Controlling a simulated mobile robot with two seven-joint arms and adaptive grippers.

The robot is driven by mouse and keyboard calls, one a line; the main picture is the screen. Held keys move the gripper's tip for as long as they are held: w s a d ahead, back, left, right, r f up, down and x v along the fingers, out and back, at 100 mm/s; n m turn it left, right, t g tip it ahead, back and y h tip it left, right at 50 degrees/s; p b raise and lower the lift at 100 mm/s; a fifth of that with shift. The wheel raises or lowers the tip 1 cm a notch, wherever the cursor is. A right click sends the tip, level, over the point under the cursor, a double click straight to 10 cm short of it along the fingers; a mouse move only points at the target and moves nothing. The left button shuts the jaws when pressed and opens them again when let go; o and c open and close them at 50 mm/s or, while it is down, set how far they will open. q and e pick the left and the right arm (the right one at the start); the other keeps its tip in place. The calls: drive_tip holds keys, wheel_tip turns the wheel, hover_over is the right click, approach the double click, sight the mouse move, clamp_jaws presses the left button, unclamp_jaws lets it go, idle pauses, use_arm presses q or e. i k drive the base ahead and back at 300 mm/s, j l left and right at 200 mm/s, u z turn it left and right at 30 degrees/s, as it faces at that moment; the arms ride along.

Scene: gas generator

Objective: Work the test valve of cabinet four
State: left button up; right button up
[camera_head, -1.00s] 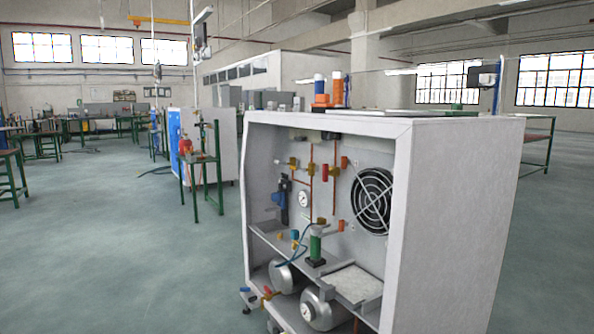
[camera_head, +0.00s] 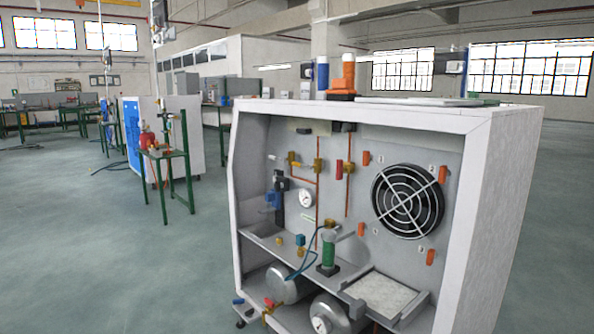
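A white open-fronted cabinet (camera_head: 495,185) fills the middle and right of the head view. Its back panel carries copper pipes, brass fittings, a round gauge (camera_head: 306,198) and a round black fan grille (camera_head: 407,201). Orange handles surround the fan, including ones at the upper right (camera_head: 442,175) and lower right (camera_head: 430,257). A red handle (camera_head: 339,174) sits on the pipework left of the fan. Small number labels show by the fan but are too small to read surely, so I cannot tell which part is the test valve. Neither gripper is in view.
A green-framed table (camera_head: 164,156) stands left of the cabinet, before a white and blue cabinet (camera_head: 183,125). Open grey floor (camera_head: 90,250) lies to the left. Metal tanks (camera_head: 287,284) sit low inside the near cabinet, below its shelf.

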sight(301, 165)
drive_tip(key=i+j+z, duration=0.1)
drive_tip(key=i, duration=0.35)
drive_tip(key=i+j+z, duration=0.15)
drive_tip(key=i, duration=0.35)
drive_tip(key=j, duration=0.1)
